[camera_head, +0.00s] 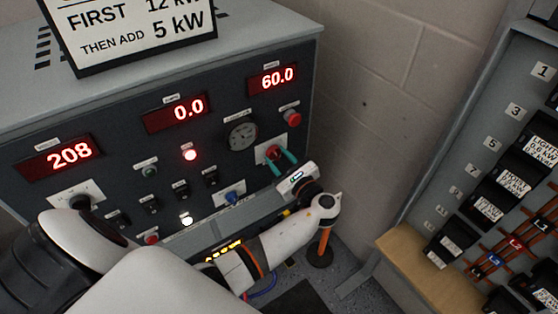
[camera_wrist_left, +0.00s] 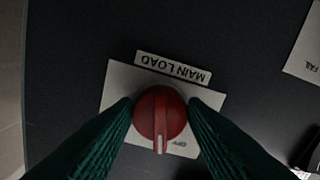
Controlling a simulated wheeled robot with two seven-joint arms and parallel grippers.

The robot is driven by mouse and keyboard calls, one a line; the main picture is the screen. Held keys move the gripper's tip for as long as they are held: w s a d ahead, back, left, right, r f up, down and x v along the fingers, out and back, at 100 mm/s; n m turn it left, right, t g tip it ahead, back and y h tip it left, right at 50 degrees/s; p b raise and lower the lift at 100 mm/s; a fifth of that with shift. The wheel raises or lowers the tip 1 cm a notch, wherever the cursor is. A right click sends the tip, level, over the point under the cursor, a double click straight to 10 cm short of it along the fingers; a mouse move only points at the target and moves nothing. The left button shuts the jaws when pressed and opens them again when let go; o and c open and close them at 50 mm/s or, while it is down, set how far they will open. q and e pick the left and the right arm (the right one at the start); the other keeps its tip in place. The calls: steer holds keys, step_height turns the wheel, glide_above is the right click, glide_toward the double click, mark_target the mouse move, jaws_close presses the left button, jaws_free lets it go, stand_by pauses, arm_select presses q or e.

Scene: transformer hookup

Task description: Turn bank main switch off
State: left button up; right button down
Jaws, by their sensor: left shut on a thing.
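The main switch is a red rotary knob (camera_head: 273,152) on a white plate at the lower right of the dark control panel (camera_head: 110,170). In the left wrist view the red knob (camera_wrist_left: 160,114) has a pale pointer bar at the picture's bottom, near lettering that seems to read OFF. A label MAIN LOAD (camera_wrist_left: 173,68) shows upside down beside it. My left gripper (camera_head: 279,160) is at the knob, its green fingers (camera_wrist_left: 160,125) on either side of it, shut on it. My right gripper is in neither view.
Red displays read 208 (camera_head: 60,156), 0.0 (camera_head: 177,113) and 60.0 (camera_head: 272,78). A round gauge (camera_head: 241,136) and a red button (camera_head: 292,118) sit near the knob. A breaker panel (camera_head: 480,180) stands at the right. A sign (camera_head: 130,30) stands on top of the cabinet.

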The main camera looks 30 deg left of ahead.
arm_select(q)
steer(key=n+b, duration=0.2)
steer(key=n, duration=0.3)
steer(key=shift+n, duration=0.4)
stand_by(0.3)
steer(key=o, duration=0.9)
steer(key=shift+o, duration=0.2)
steer(key=shift+d+b, duration=0.1)
steer(key=shift+b, duration=0.2)
steer(key=b+v, duration=0.2)
steer(key=v, duration=1)
steer(key=shift+f, duration=0.1)
